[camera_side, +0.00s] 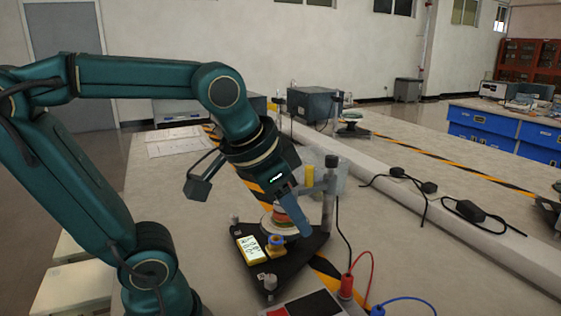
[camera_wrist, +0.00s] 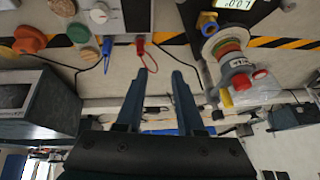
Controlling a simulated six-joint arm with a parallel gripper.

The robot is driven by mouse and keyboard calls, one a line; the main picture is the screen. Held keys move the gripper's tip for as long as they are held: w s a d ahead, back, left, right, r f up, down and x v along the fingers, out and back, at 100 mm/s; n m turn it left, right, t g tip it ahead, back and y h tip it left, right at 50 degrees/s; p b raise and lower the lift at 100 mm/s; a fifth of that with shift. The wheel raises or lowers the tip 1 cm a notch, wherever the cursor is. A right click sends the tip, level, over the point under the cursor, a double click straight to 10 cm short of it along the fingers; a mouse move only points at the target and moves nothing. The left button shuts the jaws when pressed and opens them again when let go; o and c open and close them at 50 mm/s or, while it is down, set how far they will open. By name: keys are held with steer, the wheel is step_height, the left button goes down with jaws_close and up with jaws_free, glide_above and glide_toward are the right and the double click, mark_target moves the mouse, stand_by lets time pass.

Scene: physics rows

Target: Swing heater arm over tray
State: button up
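A black triangular base (camera_side: 292,262) stands on the bench in the side view, with a yellow-framed display (camera_side: 251,248) and a yellow knob (camera_side: 276,246) on it. A grey upright post (camera_side: 329,200) rises at its right corner, with a yellow cylinder (camera_side: 310,176) beside it. A round banded stack (camera_side: 268,222) sits behind my gripper and is partly hidden. My gripper (camera_side: 302,226) points down over this apparatus. In the wrist view my gripper (camera_wrist: 156,85) has its fingers apart with nothing between them. The banded stack (camera_wrist: 226,46) lies to their right there. I cannot tell which part is the heater arm or the tray.
Red and blue leads (camera_side: 368,280) and a box (camera_side: 305,305) stand at the front. Black cables with adapters (camera_side: 470,211) lie on the right. A grey box (camera_side: 311,104) stands farther back. The bench between the apparatus and the right-hand cables is largely clear.

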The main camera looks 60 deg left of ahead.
steer(key=s+d+f+h, duration=0.1)
steer(key=s+d+f, duration=0.1)
steer(key=s+f, duration=0.1)
steer(key=shift+s+d+f, duration=0.3)
steer(key=shift+s+d, duration=0.1)
steer(key=shift+s, duration=0.45)
stand_by(1.2)
